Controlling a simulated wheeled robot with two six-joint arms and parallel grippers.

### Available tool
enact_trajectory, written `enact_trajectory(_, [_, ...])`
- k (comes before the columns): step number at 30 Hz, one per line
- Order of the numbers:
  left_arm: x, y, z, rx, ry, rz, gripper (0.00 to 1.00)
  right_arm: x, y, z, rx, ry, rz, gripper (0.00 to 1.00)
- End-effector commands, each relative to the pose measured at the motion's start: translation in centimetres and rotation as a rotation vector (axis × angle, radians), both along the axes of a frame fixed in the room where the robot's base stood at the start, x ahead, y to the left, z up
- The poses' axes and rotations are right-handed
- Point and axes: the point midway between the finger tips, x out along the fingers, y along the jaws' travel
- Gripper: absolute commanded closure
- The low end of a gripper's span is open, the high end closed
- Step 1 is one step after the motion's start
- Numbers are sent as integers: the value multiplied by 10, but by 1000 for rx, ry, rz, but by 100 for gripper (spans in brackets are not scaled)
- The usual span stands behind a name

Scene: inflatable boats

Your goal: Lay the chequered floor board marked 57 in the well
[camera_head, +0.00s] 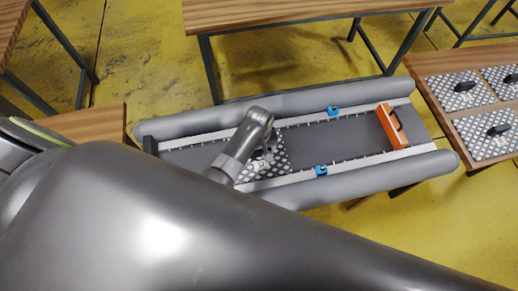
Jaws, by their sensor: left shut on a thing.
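A grey inflatable boat (385,172) lies across the middle of the view. Its well (335,141) is a dark grey floor between two pale side strips. A chequered floor board (280,160) is in the left-middle part of the well, between the strips. I cannot read a number on it, nor tell whether it rests flat on the floor. My left gripper (266,157) is shut on this board from above. My arm hides the board's left part. My right gripper is not in view.
An orange block (390,126) stands across the boat's right end. Blue clips sit on the upper strip (333,111) and lower strip (321,170). A wooden table (440,66) at right holds several chequered boards with black handles. Another wooden table (290,12) stands behind.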

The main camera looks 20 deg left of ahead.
Motion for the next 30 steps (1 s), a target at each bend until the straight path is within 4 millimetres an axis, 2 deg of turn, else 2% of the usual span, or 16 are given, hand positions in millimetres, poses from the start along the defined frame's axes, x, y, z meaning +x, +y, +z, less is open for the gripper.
enact_trajectory(2, [1,0,-2,0,-1,0,62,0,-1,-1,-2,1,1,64])
enact_trajectory(3, [0,0,-2,0,0,0,20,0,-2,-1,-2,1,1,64])
enact_trajectory(7, [0,0,-2,0,0,0,3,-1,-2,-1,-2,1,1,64])
enact_trajectory(15, [0,0,-2,0,0,0,2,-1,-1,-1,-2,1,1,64])
enact_trajectory(20, [0,0,7,-1,-1,0,2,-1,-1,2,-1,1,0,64])
enact_trajectory(23, [1,-1,21,-1,-3,0,2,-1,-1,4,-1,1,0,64])
enact_trajectory(30, [1,-1,67,-2,-5,0,2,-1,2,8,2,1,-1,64])
